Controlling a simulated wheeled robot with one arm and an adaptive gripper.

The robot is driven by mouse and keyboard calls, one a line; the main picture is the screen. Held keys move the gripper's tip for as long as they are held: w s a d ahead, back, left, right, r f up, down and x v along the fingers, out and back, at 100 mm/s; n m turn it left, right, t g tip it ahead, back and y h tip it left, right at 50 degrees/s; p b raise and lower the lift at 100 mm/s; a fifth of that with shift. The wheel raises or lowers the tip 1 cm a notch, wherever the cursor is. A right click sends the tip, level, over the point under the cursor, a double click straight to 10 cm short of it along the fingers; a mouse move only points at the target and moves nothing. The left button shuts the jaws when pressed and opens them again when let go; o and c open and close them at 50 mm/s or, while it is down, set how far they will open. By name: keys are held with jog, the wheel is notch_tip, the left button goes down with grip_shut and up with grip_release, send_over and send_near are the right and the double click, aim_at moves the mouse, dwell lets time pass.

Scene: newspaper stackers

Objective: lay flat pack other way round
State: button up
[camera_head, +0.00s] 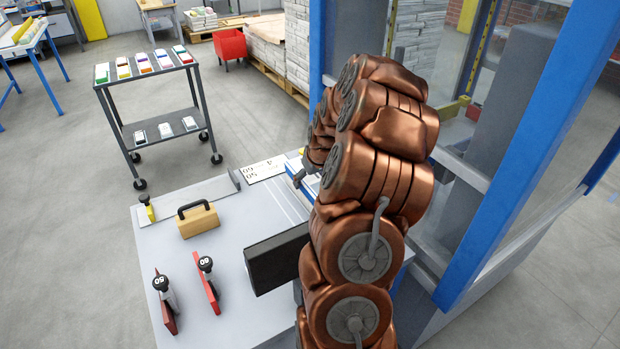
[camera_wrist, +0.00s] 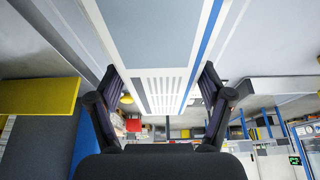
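A white thing with a blue edge (camera_head: 298,178), which may be the flat pack, lies at the back right of the grey table (camera_head: 225,260) in the head view. It is largely hidden behind my arm, so I cannot tell which way round it lies. My gripper is mostly hidden there. In the wrist view my gripper (camera_wrist: 158,85) has its two dark fingers wide apart. I see nothing clearly held between them. A grey surface with white bands and a blue stripe shows beyond and between the fingers; I cannot tell what it is.
A blue-framed structure (camera_head: 530,150) rises close on the right. A cart (camera_head: 145,75) stands behind.

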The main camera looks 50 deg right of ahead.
jog(key=shift+o, duration=0.7)
jog(key=b+v, duration=0.2)
jog(key=v, duration=1)
jog(key=shift+w+r, duration=0.1)
